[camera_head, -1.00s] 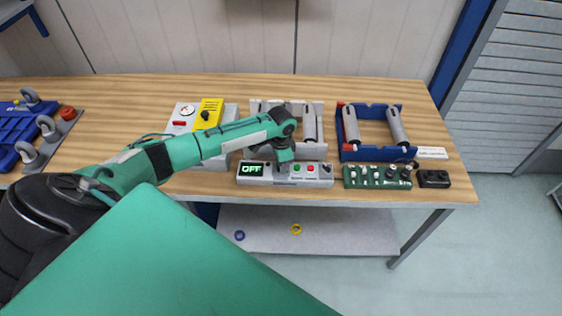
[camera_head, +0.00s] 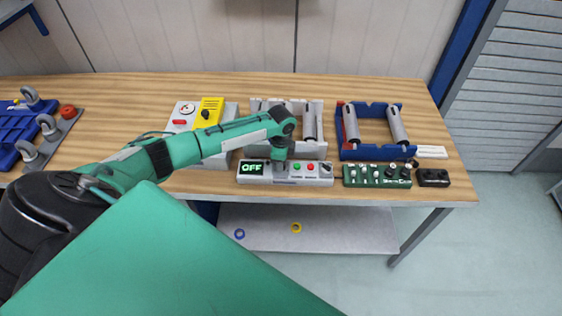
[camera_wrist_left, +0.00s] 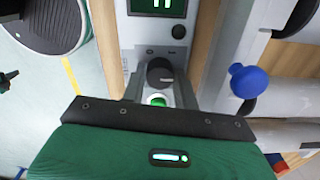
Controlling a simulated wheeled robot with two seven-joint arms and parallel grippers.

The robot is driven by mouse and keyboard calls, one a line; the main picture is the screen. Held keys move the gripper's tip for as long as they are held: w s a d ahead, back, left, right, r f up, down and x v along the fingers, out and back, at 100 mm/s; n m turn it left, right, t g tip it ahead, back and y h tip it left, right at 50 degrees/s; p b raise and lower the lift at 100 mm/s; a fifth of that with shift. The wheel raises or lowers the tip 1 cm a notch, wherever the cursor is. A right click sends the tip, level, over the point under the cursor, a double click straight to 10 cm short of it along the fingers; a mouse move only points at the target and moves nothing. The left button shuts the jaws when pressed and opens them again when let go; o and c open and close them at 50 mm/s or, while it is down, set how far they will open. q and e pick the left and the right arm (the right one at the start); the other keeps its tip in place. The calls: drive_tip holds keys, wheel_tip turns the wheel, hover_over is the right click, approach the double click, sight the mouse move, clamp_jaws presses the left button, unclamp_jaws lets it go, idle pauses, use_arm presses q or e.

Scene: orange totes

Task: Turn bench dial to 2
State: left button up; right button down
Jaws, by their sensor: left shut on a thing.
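The white control panel (camera_head: 313,176) sits at the front edge of the bench, with a display (camera_head: 252,168) reading OFF in green. The panel's dark round dial (camera_wrist_left: 160,72) shows in the left wrist view, between the display and a green button (camera_wrist_left: 158,101). My left gripper (camera_head: 281,167) reaches down onto the panel just right of the display and hides the dial in the head view. In the left wrist view my left gripper (camera_wrist_left: 160,80) is shut on the dial, with a finger on each side. My right gripper is not in view.
A green switch board (camera_head: 376,183) and a small black box (camera_head: 433,178) lie right of the panel. Behind are a grey roller stand (camera_head: 317,103) and a blue roller stand (camera_head: 348,153). A grey box with a yellow plate (camera_head: 209,112) stands left. Bare bench lies along the back.

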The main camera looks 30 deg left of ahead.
use_arm(q)
drive_tip(key=o, duration=1)
wheel_tip(320, 180, up, 14)
drive_tip(key=b, duration=0.4)
